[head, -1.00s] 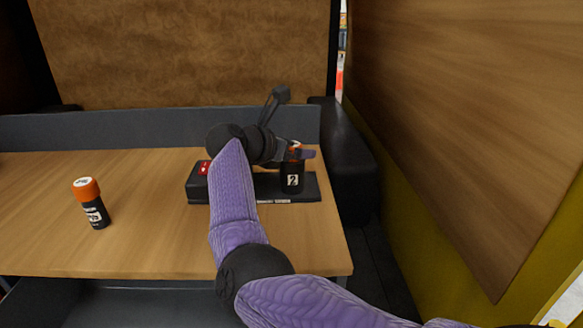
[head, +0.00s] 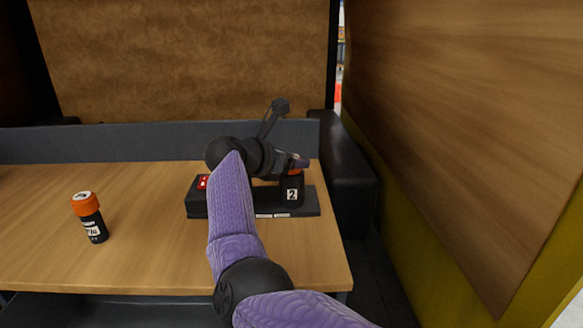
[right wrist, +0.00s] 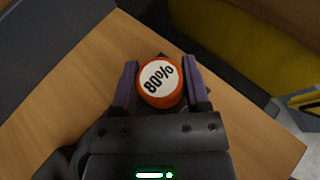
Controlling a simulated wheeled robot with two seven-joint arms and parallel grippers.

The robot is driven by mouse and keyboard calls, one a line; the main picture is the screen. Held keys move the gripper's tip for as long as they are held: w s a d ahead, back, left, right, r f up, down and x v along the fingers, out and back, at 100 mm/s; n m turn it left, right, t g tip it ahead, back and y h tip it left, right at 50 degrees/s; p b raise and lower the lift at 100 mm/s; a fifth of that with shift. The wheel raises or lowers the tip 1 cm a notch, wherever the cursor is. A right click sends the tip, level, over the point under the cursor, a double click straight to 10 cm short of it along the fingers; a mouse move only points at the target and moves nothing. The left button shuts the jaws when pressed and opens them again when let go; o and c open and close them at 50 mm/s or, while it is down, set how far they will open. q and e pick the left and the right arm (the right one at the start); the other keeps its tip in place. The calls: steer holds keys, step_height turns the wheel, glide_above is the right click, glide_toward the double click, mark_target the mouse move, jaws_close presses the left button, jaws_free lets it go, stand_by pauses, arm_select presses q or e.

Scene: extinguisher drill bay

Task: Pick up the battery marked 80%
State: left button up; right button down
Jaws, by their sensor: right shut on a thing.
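The battery marked 80% (right wrist: 161,83) has an orange cap with a white top and black print. In the right wrist view it sits between the two purple fingers of my right gripper (right wrist: 162,88), which is shut on it. In the head view the gripper (head: 296,163) holds it at the right end of a black dock (head: 235,209), above a black part with a white "2" label. The gripper hides most of the battery there, so I cannot tell whether it is clear of the dock. My left gripper is not in view.
Another battery with an orange cap and black body (head: 90,218) stands upright at the left of the wooden table (head: 140,260). A low grey panel (head: 100,143) runs along the back edge. A black armrest (head: 350,170) is just right of the table.

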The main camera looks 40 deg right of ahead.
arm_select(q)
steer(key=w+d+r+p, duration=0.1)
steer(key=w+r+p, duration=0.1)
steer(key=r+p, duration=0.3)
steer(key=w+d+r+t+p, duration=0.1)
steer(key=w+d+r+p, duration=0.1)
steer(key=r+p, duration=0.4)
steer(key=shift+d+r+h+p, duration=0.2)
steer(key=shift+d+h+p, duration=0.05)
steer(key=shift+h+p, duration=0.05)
arm_select(e)
step_height(320, 180, up, 28)
